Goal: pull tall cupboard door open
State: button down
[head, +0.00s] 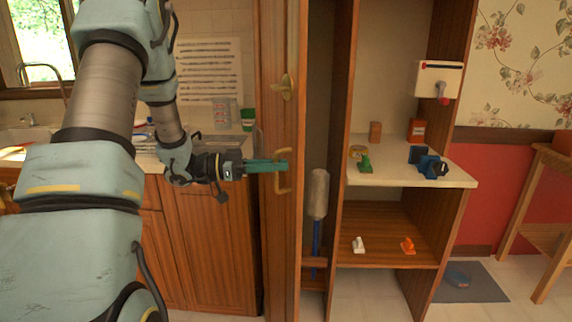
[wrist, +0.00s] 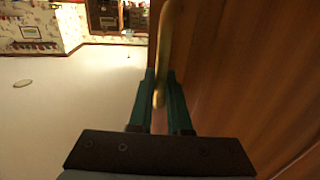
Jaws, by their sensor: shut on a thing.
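The tall cupboard door (head: 272,235) is wooden and stands open, with the tall compartment (head: 318,110) showing to its right. A brass loop handle (head: 287,185) is on the door, below a brass knob or latch (head: 284,87). My gripper (head: 283,165) reaches in from the left, its teal fingers shut on the loop handle. In the wrist view the handle (wrist: 166,40) runs between the two fingers (wrist: 161,95), and the door's wooden face (wrist: 240,70) fills the right side. How far the door is swung cannot be told exactly.
A long-handled brush (head: 319,195) stands inside the compartment. Open shelves (head: 460,180) with several small items are at the right. A counter with a sink (head: 20,138) and base cabinets (head: 215,250) lie behind my arm. In the wrist view, pale floor (wrist: 70,110) left of the door is largely clear.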

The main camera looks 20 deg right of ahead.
jog(key=shift+a, duration=0.15)
jog(key=c, duration=1.2)
grip_release()
jog(key=shift+o, duration=0.2)
jog(key=b+v, duration=0.2)
jog(key=v, duration=0.8)
jog(key=shift+a+b, duration=0.4)
jog(key=shift+w, duration=0.1)
